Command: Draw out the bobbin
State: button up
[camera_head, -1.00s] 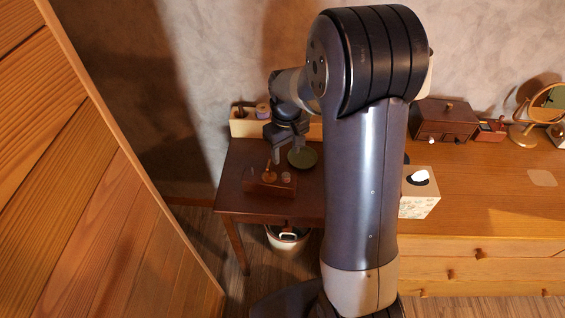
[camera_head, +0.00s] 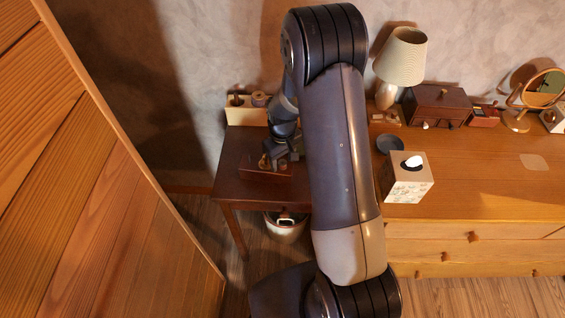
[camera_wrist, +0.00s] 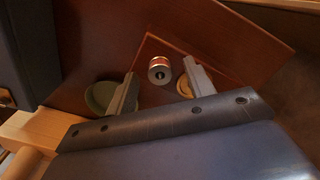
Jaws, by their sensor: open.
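The bobbin (camera_wrist: 160,70) shows in the wrist view as a small cylinder with a pale metallic end, a dark centre hole and a reddish band. It is at a reddish-brown wooden block (camera_wrist: 151,48); how deep it sits is unclear. My gripper (camera_wrist: 159,80) is open, one finger on each side of the bobbin, with a visible gap on both sides. In the head view my gripper (camera_head: 272,158) is low over the block (camera_head: 262,171) on the small dark table (camera_head: 237,160); the bobbin cannot be made out there.
A round wooden piece (camera_wrist: 184,86) lies close by the right finger. A green dish (camera_wrist: 101,95) is left of the left finger. A cream box (camera_head: 240,115) with a spool (camera_head: 261,98) stands behind. A tissue box (camera_head: 408,178) and lamp (camera_head: 402,58) stand on the dresser.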

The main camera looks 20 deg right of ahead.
jog(key=shift+f, duration=0.1)
jog(key=c, duration=1.1)
jog(key=shift+o, duration=0.2)
